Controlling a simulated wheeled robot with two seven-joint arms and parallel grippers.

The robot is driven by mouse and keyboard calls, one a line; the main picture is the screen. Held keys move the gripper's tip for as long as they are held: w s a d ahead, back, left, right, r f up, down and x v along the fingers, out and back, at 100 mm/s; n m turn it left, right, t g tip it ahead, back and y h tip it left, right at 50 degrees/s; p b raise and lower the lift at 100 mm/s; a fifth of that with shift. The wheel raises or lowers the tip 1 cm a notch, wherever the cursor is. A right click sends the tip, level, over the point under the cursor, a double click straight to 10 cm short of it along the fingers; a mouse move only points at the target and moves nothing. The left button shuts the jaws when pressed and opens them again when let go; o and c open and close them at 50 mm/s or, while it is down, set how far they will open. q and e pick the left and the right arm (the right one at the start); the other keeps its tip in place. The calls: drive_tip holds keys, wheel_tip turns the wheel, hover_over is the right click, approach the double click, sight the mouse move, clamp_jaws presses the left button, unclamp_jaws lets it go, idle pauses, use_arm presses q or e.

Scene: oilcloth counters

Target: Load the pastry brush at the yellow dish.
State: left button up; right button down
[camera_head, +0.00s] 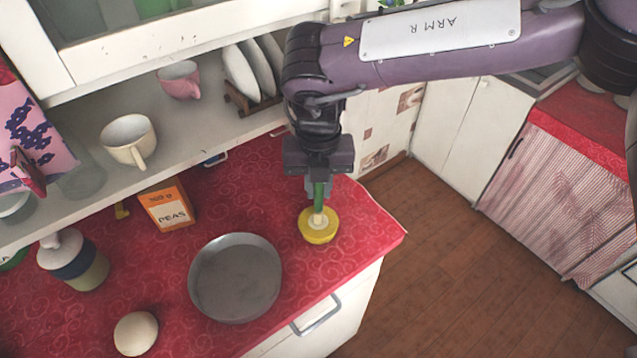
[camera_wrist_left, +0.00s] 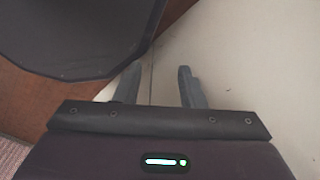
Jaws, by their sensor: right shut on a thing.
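The yellow dish (camera_head: 316,231) is small and round and sits on the red oilcloth near the counter's right corner. My right gripper (camera_head: 319,190) is above it, pointing down, shut on the green handle of the pastry brush (camera_head: 319,201). The brush is upright, with its pale lower end at the dish; whether it touches the inside I cannot tell. My left gripper (camera_wrist_left: 162,85) shows only in the left wrist view, with its fingers apart and nothing between them.
A grey round pan (camera_head: 235,278) lies left of the dish. An orange peas box (camera_head: 168,206), a lidded jar (camera_head: 73,261) and a pale round object (camera_head: 136,333) stand farther left. A shelf with a cup (camera_head: 129,139) and plates (camera_head: 241,73) hangs above. The counter's edge is close on the right.

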drive_tip(key=shift+f, duration=0.45)
idle(0.3)
drive_tip(key=shift+f, duration=0.1)
idle(0.9)
drive_tip(key=shift+r+p, duration=2.6)
drive_tip(key=shift+r, duration=1)
